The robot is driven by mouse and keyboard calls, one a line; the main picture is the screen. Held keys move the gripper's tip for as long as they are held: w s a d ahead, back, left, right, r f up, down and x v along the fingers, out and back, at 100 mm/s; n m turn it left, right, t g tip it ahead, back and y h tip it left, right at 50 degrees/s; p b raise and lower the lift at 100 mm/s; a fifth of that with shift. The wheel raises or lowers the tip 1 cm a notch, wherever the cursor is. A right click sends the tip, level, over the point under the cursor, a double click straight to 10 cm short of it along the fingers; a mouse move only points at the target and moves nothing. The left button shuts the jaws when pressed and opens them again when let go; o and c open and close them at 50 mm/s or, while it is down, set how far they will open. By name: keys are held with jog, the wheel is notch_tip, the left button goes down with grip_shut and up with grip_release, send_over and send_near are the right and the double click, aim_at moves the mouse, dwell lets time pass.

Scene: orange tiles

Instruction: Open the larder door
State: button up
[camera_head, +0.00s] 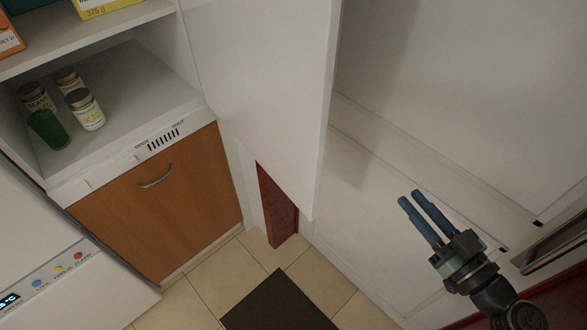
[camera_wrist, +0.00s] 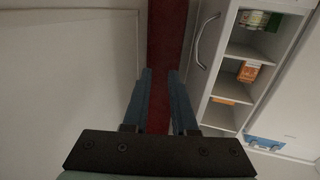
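A white door panel (camera_head: 265,80), which appears to be the larder door, stands swung out beside open shelves (camera_head: 120,85) in the head view. Its lower edge hangs above the floor. In the wrist view a curved metal handle (camera_wrist: 203,40) is on a narrow white face left of shelves holding boxes (camera_wrist: 249,71). My gripper (camera_head: 411,194) is right of the panel and apart from it, in front of a white wall surface. In the wrist view its blue fingers (camera_wrist: 160,76) are apart, with nothing between them; a dark red strip shows behind.
A white appliance (camera_head: 75,290) with coloured buttons is lower left. A dark mat (camera_head: 278,303) lies on the tiled floor. A red post (camera_head: 277,207) stands below the panel.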

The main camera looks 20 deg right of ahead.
jog(key=shift+s+d, duration=0.15)
jog(key=shift+s, duration=0.2)
jog(key=shift+f+b, duration=0.1)
jog(key=shift+b, duration=0.5)
jog(key=s+d+b, duration=0.1)
jog(key=s+b, duration=0.3)
jog(key=s, duration=0.9)
